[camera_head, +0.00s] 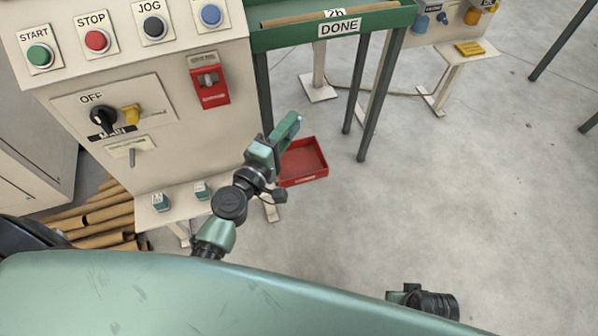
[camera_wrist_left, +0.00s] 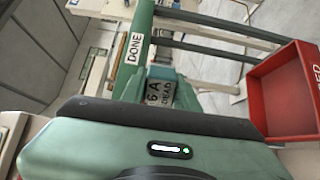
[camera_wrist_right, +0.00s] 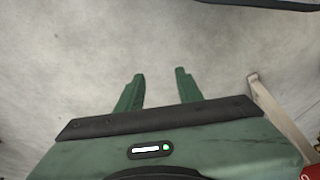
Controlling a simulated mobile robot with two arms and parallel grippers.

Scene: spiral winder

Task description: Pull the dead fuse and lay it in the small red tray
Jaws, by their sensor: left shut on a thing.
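My left gripper (camera_head: 290,128) is shut on the dead fuse, and its arm reaches up from the lower middle. In the left wrist view the dead fuse (camera_wrist_left: 160,93) is a dark green block with a white label reading "6 A DEAD", held between the fingers. The small red tray (camera_head: 306,157) is just below and right of this gripper in the head view; no object shows in its visible part. The tray (camera_wrist_left: 288,92) also shows at the right of the left wrist view, apart from the fuse. My right gripper (camera_wrist_right: 159,88) is open and empty over bare floor.
A red fuse holder (camera_head: 214,99) is on the cream control panel. Two small green-grey blocks (camera_head: 160,202) (camera_head: 202,190) lie on a low shelf. A green DONE rack (camera_head: 292,38) stands behind the tray. Cardboard tubes (camera_head: 105,215) lie lower left.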

